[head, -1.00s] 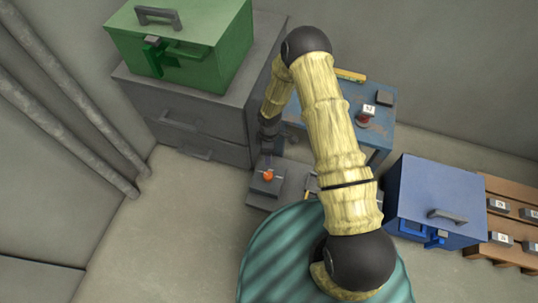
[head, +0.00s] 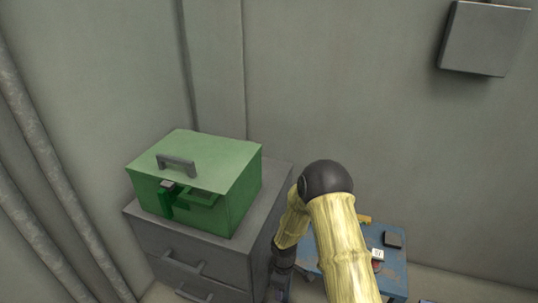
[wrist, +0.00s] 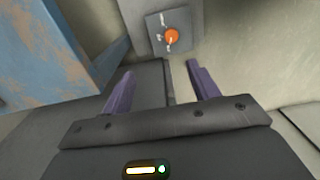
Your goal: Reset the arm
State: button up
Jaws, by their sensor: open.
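My gripper (wrist: 160,92) is in the wrist view, its two purple fingers spread apart with nothing between them. Ahead of the fingertips, apart from them, is a grey plate (wrist: 154,28) with an orange round knob (wrist: 171,36) on it. In the head view my arm, in a pale yellow sleeve, reaches down in front of the blue table, and its end runs down to the bottom edge beside the grey drawer cabinet. The fingers cannot be made out there.
A green box (head: 195,185) with a handle and front latch stands on the grey drawer cabinet (head: 190,253). The worn blue table (head: 335,281) holds a dark block (head: 393,239) and a small labelled item (head: 377,254). A grey box (head: 484,38) hangs on the wall.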

jog(key=s+d+r+m+t+p, duration=0.1)
jog(key=s+d+r+m, duration=0.35)
jog(key=r, duration=0.55)
jog(key=s+d+r+m+t, duration=0.1)
jog(key=s+d+r+m, duration=0.2)
jog(key=s+r+m, duration=0.5)
jog(key=s+d+r+m+t+p, duration=0.1)
jog(key=s+d+r+m, duration=0.15)
jog(key=r, duration=0.95)
notch_tip(320, 180, up, 37)
jog(key=n+p, duration=0.1)
jog(key=p, duration=3.6)
jog(key=shift+d, duration=0.4)
